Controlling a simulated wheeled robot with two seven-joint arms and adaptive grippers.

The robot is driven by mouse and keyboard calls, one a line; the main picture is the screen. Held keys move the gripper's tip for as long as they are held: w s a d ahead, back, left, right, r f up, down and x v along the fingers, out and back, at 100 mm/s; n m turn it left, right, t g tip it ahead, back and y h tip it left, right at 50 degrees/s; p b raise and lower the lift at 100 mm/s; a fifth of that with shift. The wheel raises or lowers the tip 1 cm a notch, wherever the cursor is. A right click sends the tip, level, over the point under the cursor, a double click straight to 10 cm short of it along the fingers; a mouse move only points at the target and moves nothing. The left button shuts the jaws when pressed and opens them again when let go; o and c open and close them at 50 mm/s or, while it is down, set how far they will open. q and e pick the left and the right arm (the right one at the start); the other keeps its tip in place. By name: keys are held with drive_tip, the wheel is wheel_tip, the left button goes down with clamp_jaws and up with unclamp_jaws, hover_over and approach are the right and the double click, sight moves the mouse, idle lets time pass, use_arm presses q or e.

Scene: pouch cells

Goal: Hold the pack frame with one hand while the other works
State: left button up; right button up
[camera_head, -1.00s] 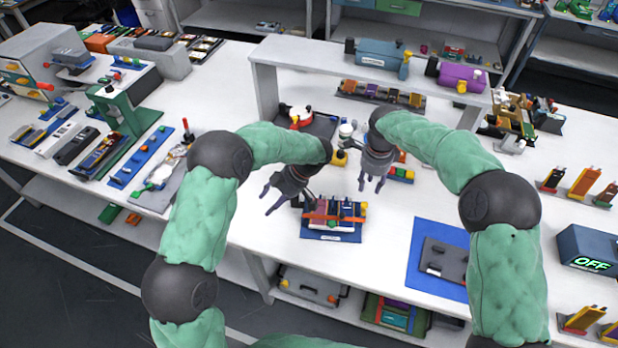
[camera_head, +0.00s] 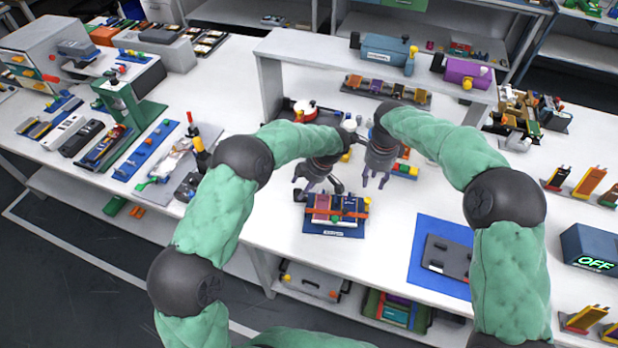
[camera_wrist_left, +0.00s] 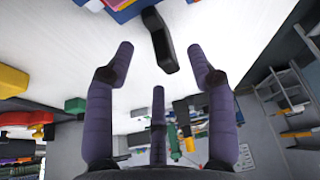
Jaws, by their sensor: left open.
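The pack frame (camera_head: 337,231) is a blue base holding several coloured cells, with an orange strip across it and yellow and red ends. It sits on the white table in front of my arms. My left gripper (camera_head: 316,188) is open and empty, just behind the frame's back left side in the head view. In the left wrist view its purple-grey fingers (camera_wrist_left: 160,75) are spread, with a dark curved bar (camera_wrist_left: 160,42) between and beyond them; no contact shows. My right gripper (camera_head: 374,181) hangs open with its fingertips down, behind and right of the frame, apart from it.
A blue mat (camera_head: 425,277) with a grey plate lies to the right, near an OFF display box (camera_head: 590,250). A raised white shelf (camera_head: 330,48) stands behind. Tools and a green press (camera_head: 125,100) fill the left side. Bare table lies left of the frame.

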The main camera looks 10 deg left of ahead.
sight(300, 190)
use_arm(q)
drive_tip(key=shift+x, duration=1.8)
clamp_jaws()
use_arm(e)
clamp_jaws()
drive_tip(key=shift+w+a+f+m, duration=0.15)
drive_tip(key=shift+w+m, duration=0.1)
drive_tip(key=shift+w, duration=0.3)
drive_tip(key=shift+w+d+f+m, duration=0.1)
drive_tip(key=shift+w+f+m, duration=0.15)
drive_tip(key=shift+w, duration=0.3)
drive_tip(key=shift+w+a+f+m, duration=0.1)
drive_tip(key=shift+w+m, duration=0.2)
drive_tip(key=shift+w, duration=0.25)
drive_tip(key=shift+f, duration=4.5)
